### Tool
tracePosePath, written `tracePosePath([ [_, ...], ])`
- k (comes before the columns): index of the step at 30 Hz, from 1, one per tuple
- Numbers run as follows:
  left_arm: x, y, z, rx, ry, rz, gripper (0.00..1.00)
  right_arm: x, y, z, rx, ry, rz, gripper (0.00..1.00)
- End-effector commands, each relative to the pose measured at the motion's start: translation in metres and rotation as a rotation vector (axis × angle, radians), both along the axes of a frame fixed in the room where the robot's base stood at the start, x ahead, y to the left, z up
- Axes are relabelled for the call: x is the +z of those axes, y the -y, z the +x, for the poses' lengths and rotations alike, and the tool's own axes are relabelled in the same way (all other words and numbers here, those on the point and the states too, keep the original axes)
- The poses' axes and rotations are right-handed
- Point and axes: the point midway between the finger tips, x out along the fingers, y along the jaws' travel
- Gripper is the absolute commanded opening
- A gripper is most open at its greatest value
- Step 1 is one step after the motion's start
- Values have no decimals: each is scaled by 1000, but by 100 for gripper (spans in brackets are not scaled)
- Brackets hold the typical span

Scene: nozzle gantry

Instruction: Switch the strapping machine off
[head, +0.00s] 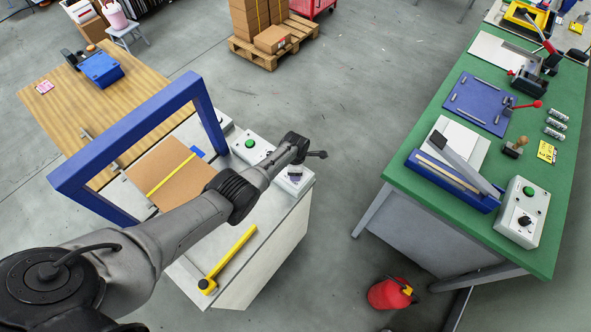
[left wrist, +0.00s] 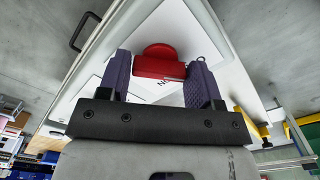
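The strapping machine has a blue arch (head: 128,127) over a white table top, with a cardboard box (head: 165,172) and yellow strap under it. Its control box with a green button (head: 250,143) and a black knob (head: 294,173) sits on the back corner. My left arm reaches across the machine, with its gripper (head: 317,154) at the right end, by the control box. In the left wrist view, the gripper's fingers (left wrist: 158,75) are wide apart on either side of a red handle (left wrist: 158,67) on a white lettered plate. I cannot tell whether they touch it. My right gripper is out of view.
A green bench (head: 430,181) on the right holds another control box (head: 522,212) and tools. A red extinguisher (head: 390,293) stands on the floor.

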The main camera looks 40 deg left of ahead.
Motion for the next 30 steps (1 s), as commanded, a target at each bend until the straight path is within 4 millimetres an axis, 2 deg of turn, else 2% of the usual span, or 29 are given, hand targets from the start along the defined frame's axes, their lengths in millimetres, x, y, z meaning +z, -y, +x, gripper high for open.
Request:
tracePosePath([
  [1, 0, 0, 0, 0, 1, 1, 64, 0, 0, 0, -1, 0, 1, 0],
  [6, 0, 0, 0, -1, 1, 1, 80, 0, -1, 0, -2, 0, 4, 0],
  [13, 0, 0, 0, -2, 1, 1, 81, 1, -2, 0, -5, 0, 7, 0],
  [17, 8, 0, 0, -3, 2, 2, 81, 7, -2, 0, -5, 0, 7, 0],
  [25, 56, 0, 0, -2, 3, 1, 81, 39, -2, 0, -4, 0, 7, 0],
  [30, 87, -1, 0, -2, 3, 1, 81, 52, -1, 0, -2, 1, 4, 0],
])
